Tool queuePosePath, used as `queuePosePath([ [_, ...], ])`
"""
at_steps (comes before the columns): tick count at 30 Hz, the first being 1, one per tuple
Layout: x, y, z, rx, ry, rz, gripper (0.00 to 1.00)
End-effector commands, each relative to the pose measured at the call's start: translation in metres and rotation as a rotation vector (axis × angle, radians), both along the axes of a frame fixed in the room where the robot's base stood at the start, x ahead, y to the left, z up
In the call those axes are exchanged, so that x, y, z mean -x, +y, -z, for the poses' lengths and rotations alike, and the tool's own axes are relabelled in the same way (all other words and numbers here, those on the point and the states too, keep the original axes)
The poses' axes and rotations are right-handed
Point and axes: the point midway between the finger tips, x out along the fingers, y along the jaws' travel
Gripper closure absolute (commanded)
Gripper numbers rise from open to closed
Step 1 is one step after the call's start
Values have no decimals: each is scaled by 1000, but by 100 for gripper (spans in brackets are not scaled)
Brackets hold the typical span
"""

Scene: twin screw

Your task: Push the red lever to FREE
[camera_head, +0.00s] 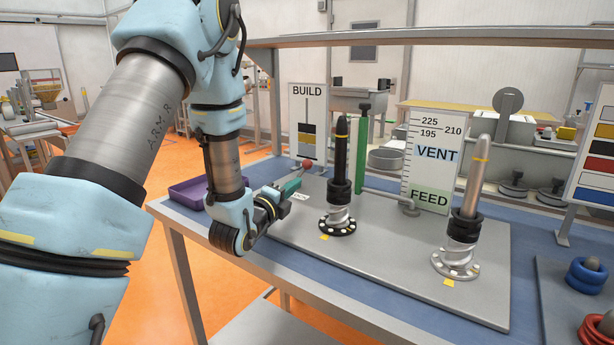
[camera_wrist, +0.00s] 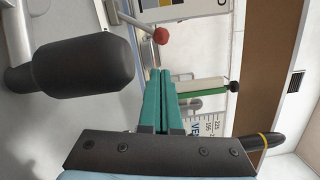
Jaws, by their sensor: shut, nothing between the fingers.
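The red ball of the lever (camera_head: 307,164) shows in front of the foot of the BUILD board. In the wrist view the red ball (camera_wrist: 162,36) sits on the end of a thin grey rod. My gripper (camera_head: 298,182) is low over the grey plate, its teal fingers pointing at the lever. In the wrist view the gripper (camera_wrist: 160,72) has its fingertips together and empty. The ball lies just beyond the tips, apart from them in the picture. I cannot read any FREE mark. A small white label (camera_head: 300,197) on the plate is too small to read.
A black-rod screw post (camera_head: 341,160) and a silver-rod screw post (camera_head: 472,190) stand right of my gripper on the grey plate (camera_head: 400,275). A green column (camera_head: 362,150) rises behind. A purple tray (camera_head: 190,192) is at the left. The front of the plate is clear.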

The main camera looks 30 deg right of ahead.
Motion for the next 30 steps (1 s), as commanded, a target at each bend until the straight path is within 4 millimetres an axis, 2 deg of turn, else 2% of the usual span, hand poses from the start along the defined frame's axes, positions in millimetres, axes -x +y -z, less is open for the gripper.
queuePosePath([
  [16,-50,-67,-5,1,-1,0,100],
  [21,-57,-76,-4,0,0,-1,100],
  [30,-58,-78,-3,0,0,0,100],
])
